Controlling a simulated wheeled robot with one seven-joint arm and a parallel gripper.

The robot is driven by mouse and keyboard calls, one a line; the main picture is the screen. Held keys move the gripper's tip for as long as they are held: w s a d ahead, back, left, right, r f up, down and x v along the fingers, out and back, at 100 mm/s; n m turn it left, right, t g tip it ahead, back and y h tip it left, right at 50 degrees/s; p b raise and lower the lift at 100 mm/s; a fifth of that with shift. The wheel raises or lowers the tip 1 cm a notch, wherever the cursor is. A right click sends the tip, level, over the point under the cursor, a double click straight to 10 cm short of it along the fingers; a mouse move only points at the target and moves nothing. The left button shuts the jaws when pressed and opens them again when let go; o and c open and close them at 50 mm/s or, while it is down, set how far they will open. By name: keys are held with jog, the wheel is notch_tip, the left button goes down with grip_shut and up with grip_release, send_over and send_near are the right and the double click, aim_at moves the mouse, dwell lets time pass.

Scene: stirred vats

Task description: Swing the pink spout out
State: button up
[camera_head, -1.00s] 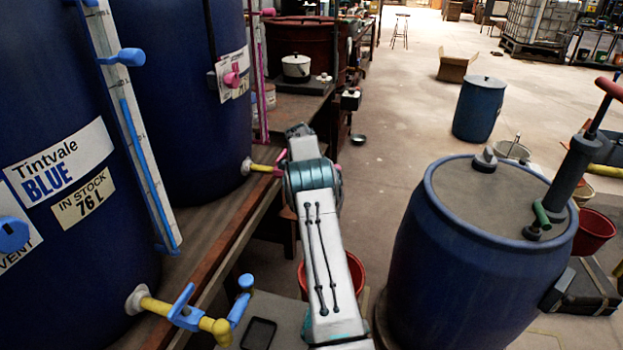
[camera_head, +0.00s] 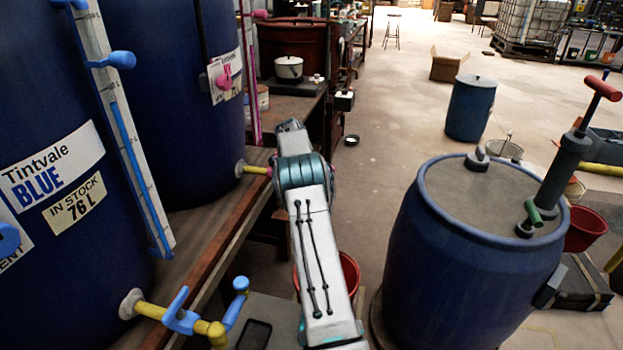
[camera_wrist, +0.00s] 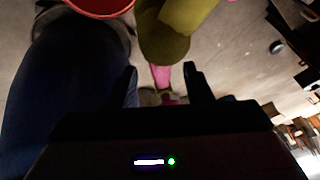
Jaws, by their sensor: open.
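The pink spout (camera_wrist: 160,76) shows in the wrist view as a pink piece below a thick yellow pipe fitting (camera_wrist: 165,35). It lies between the two fingertips of my gripper (camera_wrist: 161,72). The fingers stand apart, and I cannot tell whether either touches it. In the head view the yellow pipe (camera_head: 256,170) leaves the second blue vat (camera_head: 195,130), which has a pink gauge knob (camera_head: 224,82). My arm hides the spout and my gripper there.
The near vat (camera_head: 60,220) has a yellow pipe with a blue valve handle (camera_head: 178,312) and blue spout (camera_head: 235,305). A red bucket (camera_head: 349,275) sits behind my arm. A blue drum (camera_head: 460,260) with a hand pump (camera_head: 560,165) stands right.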

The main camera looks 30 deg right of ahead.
jog(key=v, duration=1.1)
jog(key=shift+r, duration=0.15)
jog(key=shift+a, duration=0.1)
